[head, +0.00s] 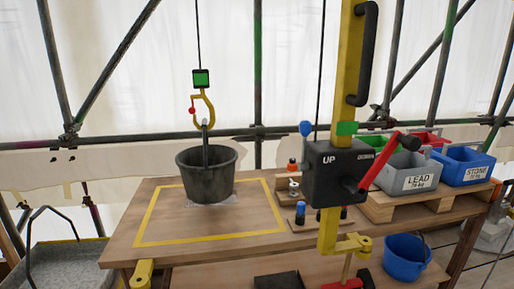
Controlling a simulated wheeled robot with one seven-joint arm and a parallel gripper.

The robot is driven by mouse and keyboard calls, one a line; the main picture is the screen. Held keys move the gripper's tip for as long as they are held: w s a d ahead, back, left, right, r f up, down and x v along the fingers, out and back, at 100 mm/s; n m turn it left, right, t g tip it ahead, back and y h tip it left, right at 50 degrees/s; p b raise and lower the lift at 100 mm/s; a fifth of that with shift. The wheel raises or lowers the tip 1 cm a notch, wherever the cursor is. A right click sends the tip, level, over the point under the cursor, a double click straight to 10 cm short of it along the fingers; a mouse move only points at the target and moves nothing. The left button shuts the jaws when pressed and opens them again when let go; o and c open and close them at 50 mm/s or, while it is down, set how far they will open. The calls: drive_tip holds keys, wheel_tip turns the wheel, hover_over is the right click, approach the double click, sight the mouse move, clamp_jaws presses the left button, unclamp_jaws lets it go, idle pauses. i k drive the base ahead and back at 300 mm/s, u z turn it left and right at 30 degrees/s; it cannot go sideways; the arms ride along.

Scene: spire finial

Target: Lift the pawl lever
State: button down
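A black winch box (337,174) marked UP is fixed to an upright yellow post (348,75). A short lever with a blue ball knob (306,129) sticks up from the box's top left. A red crank handle (384,162) with a black grip slants up to the right from its front. No label names the pawl lever; the blue-knobbed lever looks most like it. A dark bucket (207,175) hangs by its handle from a yellow hook (203,108), at or very near the bench top; I cannot tell if it touches. My gripper is not in view.
The wooden bench (155,205) has a yellow outlined square around the bucket. Grey LEAD (408,173) and blue STONE (463,166) bins stand on a pallet at right. A blue bucket (404,257) is below. Scaffold poles stand behind.

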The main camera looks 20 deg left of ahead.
sight(305, 127)
drive_tip(key=u, duration=0.7)
drive_tip(key=k, duration=1.3)
drive_tip(key=u, duration=0.6)
drive_tip(key=i, duration=1.95)
drive_tip(key=z, duration=0.8)
